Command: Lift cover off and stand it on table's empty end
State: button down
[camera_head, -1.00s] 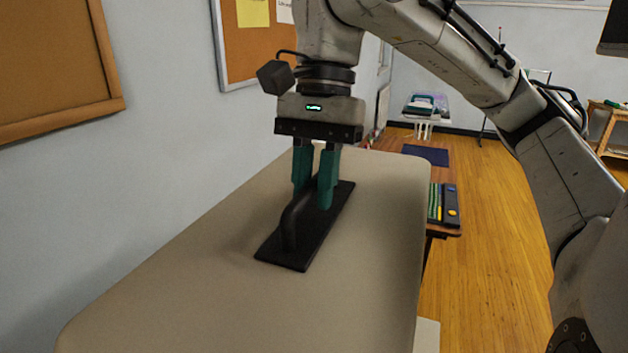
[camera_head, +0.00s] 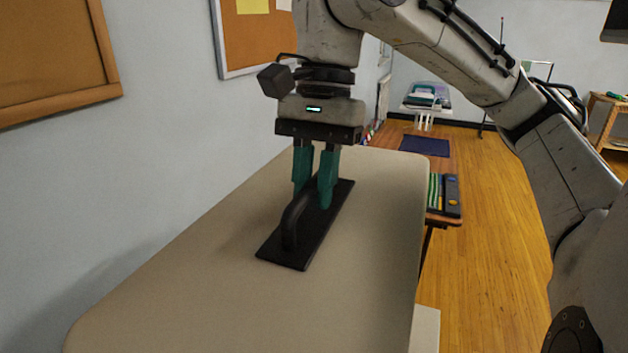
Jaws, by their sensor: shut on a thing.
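The cover (camera_head: 365,270) is a large, flat-topped beige piece with rounded corners, filling the middle of the view. A long black plate with an arched black handle (camera_head: 291,222) is fixed on its top. My gripper (camera_head: 314,190), with teal fingers, points down and is shut on the far part of the handle. Much of the brown table (camera_head: 443,219) is hidden by the cover; its right edge and far part show. The cover's underside is hidden, so I cannot tell its gap to the table.
A black tray with green and yellow strips (camera_head: 436,194) is at the table's right edge, close beside the cover. A dark blue mat (camera_head: 425,146) lies beyond. A wall with cork boards (camera_head: 260,40) runs along the left. Wooden floor is open on the right.

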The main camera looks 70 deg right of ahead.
aim_at(317, 214)
jog(key=shift+d+b+x, duration=0.25)
jog(key=shift+b+x, duration=0.3)
jog(key=shift+x, duration=0.5)
jog(key=shift+d+b+x, duration=0.25)
jog(key=shift+b+x, duration=0.25)
jog(key=shift+x, duration=0.6)
jog(key=shift+d+b+x, duration=0.25)
jog(key=shift+b+x, duration=0.3)
jog(key=shift+x, duration=0.5)
jog(key=shift+f, duration=0.7)
jog(key=c, duration=0.9)
grip_release()
jog(key=shift+f, duration=0.1)
jog(key=v, duration=1.1)
jog(key=shift+f+p, duration=0.1)
jog(key=shift+p, duration=0.3)
